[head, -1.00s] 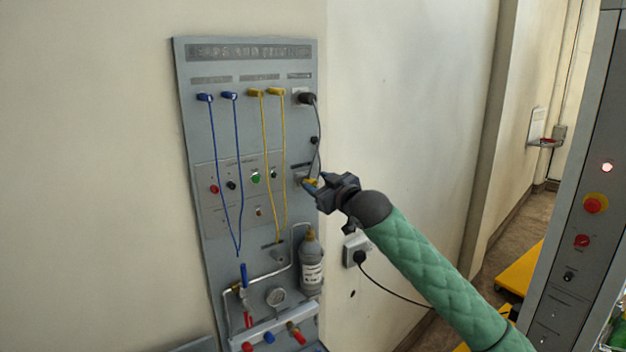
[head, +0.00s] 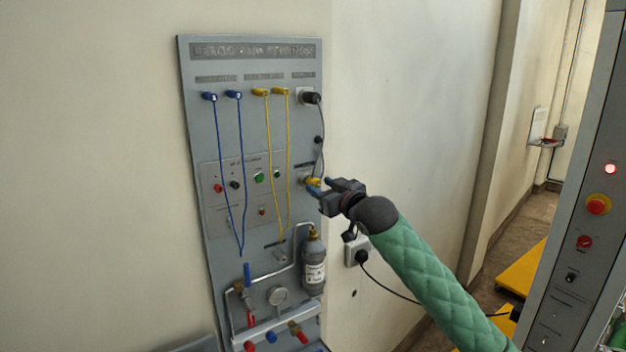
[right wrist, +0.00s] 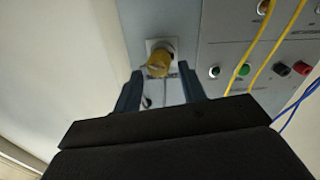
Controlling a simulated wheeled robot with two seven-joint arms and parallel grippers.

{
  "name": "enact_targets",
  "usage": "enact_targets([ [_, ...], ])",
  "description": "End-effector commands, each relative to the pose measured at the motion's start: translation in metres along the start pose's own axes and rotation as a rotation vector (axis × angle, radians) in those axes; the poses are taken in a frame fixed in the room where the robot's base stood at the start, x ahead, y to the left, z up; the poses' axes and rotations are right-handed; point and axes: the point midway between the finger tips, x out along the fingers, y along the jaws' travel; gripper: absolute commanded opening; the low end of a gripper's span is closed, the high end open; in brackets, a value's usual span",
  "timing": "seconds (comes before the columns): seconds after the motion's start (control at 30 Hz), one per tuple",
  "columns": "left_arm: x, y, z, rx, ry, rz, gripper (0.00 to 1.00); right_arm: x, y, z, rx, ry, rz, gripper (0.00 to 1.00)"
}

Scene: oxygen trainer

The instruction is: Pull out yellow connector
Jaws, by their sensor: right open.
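The yellow connector (head: 313,181) sits in a socket on the right edge of the grey trainer panel (head: 222,140), below a black plug. In the right wrist view the yellow connector (right wrist: 158,66) stands out from a pale square socket plate. My right gripper (head: 320,187) is at the connector, coming from the right. In the right wrist view its two blue-grey fingers (right wrist: 162,82) are apart, one on each side of the connector, which appears near and slightly beyond their tips. I see no contact. My left gripper is not in view.
Blue leads (head: 240,170) and yellow leads (head: 266,150) hang on the panel left of the gripper. A black plug (head: 311,98) with a cable is above the connector. A grey bottle (head: 314,265) is below. The wall to the right is mostly clear.

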Motion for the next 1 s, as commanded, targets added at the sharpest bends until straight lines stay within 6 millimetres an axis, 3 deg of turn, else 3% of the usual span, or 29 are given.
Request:
enact_targets([
  [0.13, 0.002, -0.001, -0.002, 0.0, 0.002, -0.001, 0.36, 0.0, -0.002, 0.008, 0.11, -0.001, -0.001, 0.41],
  [0.43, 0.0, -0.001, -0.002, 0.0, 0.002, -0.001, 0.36, 0.0, -0.001, 0.006, 0.125, -0.001, -0.001, 0.41],
  [0.8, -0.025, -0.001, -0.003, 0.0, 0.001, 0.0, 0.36, 0.0, -0.001, 0.001, 0.409, 0.0, -0.001, 0.41],
  [1.0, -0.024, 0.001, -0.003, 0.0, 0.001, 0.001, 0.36, 0.0, -0.001, 0.003, 0.423, 0.0, -0.001, 0.41],
])
